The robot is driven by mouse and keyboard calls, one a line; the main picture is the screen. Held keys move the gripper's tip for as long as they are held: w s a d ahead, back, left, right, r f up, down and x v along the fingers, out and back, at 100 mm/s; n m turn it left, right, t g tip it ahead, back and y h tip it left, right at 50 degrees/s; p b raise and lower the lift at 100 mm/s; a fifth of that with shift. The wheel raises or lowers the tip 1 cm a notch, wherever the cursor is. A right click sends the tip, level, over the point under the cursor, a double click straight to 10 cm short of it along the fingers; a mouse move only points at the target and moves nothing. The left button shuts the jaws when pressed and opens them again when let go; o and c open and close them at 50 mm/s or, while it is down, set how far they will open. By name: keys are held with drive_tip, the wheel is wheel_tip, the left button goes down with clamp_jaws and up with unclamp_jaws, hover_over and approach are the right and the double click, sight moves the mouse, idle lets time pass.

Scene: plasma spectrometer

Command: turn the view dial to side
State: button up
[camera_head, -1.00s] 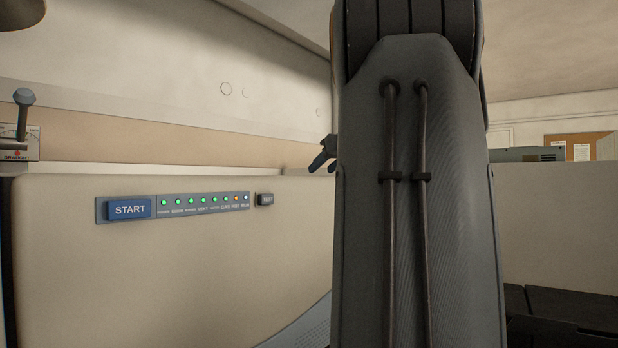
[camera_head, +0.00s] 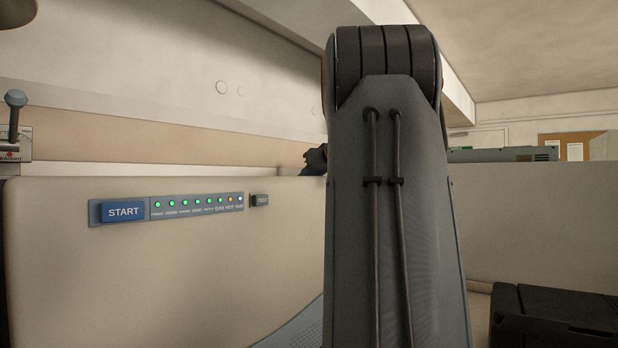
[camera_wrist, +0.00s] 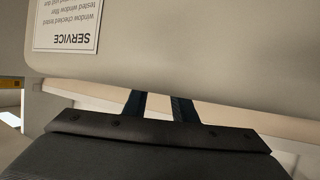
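I cannot make out a view dial in either view. My gripper (camera_wrist: 159,100) shows in the wrist view as two dark blue fingers standing apart, with nothing between them. In the head view a small dark part of it (camera_head: 315,160) sticks out left of my arm, just above the top edge of the instrument's front panel (camera_head: 150,270). The rest of my gripper is hidden behind my arm.
The panel carries a blue START button (camera_head: 123,212), a row of lit indicators (camera_head: 197,207) and a small dark button (camera_head: 259,200). A lever (camera_head: 14,115) stands at the far left. A SERVICE label (camera_wrist: 67,25) shows in the wrist view. A black case (camera_head: 555,315) sits at lower right.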

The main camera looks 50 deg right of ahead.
drive_tip(key=c, duration=0.4)
drive_tip(key=y+p, duration=0.1)
drive_tip(key=p, duration=0.2)
drive_tip(key=shift+r+n, duration=0.1)
drive_tip(key=shift+n, duration=0.2)
drive_tip(key=n+y+p, duration=0.1)
drive_tip(key=p, duration=0.3)
drive_tip(key=n+y+p, duration=0.1)
drive_tip(key=p, duration=0.3)
drive_tip(key=n+y+p, duration=0.1)
drive_tip(key=y+p, duration=0.1)
drive_tip(key=p, duration=0.2)
drive_tip(key=shift+d+n+t, duration=0.3)
drive_tip(key=shift+d, duration=0.05)
drive_tip(key=shift+f+n+y+p, duration=0.2)
drive_tip(key=shift+n+y+p, duration=0.1)
drive_tip(key=shift+p, duration=0.6)
drive_tip(key=o, duration=1)
drive_tip(key=shift+r, duration=0.1)
